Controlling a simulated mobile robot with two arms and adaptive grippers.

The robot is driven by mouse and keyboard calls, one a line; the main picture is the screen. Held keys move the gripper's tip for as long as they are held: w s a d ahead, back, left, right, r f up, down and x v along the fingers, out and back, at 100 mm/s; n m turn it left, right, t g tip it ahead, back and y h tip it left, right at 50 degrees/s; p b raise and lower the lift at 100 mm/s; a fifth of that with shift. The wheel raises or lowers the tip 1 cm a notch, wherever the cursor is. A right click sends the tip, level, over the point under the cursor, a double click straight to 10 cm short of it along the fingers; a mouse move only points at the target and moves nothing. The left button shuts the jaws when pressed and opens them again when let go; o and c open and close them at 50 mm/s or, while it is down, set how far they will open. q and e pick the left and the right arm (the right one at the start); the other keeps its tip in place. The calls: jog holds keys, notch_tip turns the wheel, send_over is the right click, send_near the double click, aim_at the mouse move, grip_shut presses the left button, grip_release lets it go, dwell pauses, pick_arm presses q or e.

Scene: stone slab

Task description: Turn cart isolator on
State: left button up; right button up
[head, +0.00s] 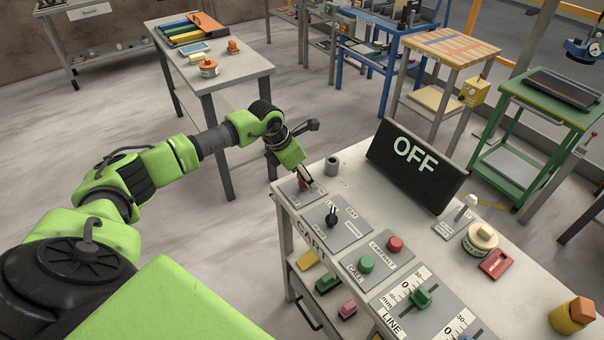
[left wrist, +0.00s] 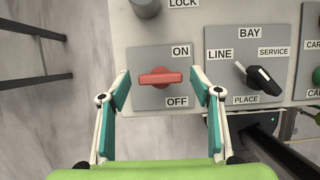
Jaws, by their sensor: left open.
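The cart isolator is a red handle (left wrist: 160,78) on a grey plate (left wrist: 140,97) in the left wrist view. The handle lies crosswise, with ON printed above its right part and OFF below. My left gripper (left wrist: 160,90) is open, with one finger to the left and one to the right of the handle, apart from it in this view. In the head view my left gripper (head: 309,183) is over the isolator plate at the panel's far left corner and partly hides the handle. A black display (head: 415,165) reads OFF. My right gripper is not in view.
A black selector (head: 331,217) labelled BAY is beside the isolator. Green (head: 366,264) and red (head: 395,244) buttons and a green slider (head: 420,298) sit nearer. A grey cylinder (head: 332,166) stands beyond the isolator plate. Several other tables stand behind, with open floor at left.

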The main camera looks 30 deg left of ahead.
pick_arm(q)
jog(key=c, duration=1.1)
